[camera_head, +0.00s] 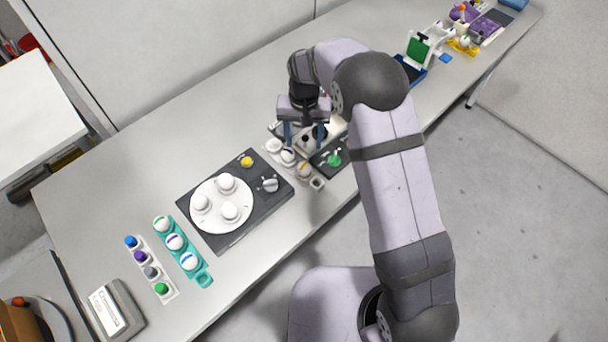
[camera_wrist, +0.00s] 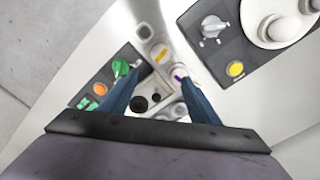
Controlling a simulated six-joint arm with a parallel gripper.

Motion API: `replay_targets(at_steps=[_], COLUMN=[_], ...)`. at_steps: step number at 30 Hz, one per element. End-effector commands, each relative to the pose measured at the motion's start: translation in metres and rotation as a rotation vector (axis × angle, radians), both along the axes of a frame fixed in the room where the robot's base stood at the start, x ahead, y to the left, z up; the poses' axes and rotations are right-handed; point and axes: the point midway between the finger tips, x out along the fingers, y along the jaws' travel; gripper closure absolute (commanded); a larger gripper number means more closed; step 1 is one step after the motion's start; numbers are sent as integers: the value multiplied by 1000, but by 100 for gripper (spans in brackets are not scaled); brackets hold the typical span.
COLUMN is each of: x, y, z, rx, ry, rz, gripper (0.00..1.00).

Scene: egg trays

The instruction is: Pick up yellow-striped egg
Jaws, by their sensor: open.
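In the head view the egg (camera_head: 304,171) shows just below and in front of my gripper. A purple-striped egg (camera_head: 288,156) sits beside it in the same tray, partly behind a finger in the wrist view (camera_wrist: 179,76). My gripper (camera_head: 304,142) points down over the tray area, open and empty. In the wrist view its blue fingertips (camera_wrist: 158,72) are apart, and the yellow-striped egg lies just beyond the gap between them.
A dark panel with a white turntable (camera_head: 220,205) and yellow button (camera_head: 246,162) stands left of the tray. A dark panel with a green knob (camera_head: 334,160) stands right. A teal tray (camera_head: 205,281) with striped eggs and several coloured knobs lie further left. Bare table lies between.

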Motion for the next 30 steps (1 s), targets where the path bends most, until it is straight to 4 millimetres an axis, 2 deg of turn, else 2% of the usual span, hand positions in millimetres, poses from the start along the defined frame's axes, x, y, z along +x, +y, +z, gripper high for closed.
replay_targets(at_steps=[1,3,5,7,10,16,23,30], x=[-9,-19,-27,-26,-24,-25,-24,-23], y=[20,37,43,25,14,14,11,10], z=[-20,-29,-35,-28,-27,-30,-46,-52], rx=[-8,-32,-68,-124,-167,-167,-166,-166], ry=[-4,-9,-14,-12,-9,-5,-5,-5], rz=[55,130,207,278,359,381,379,378], gripper=[44,44,44,44,44,44,44,44])
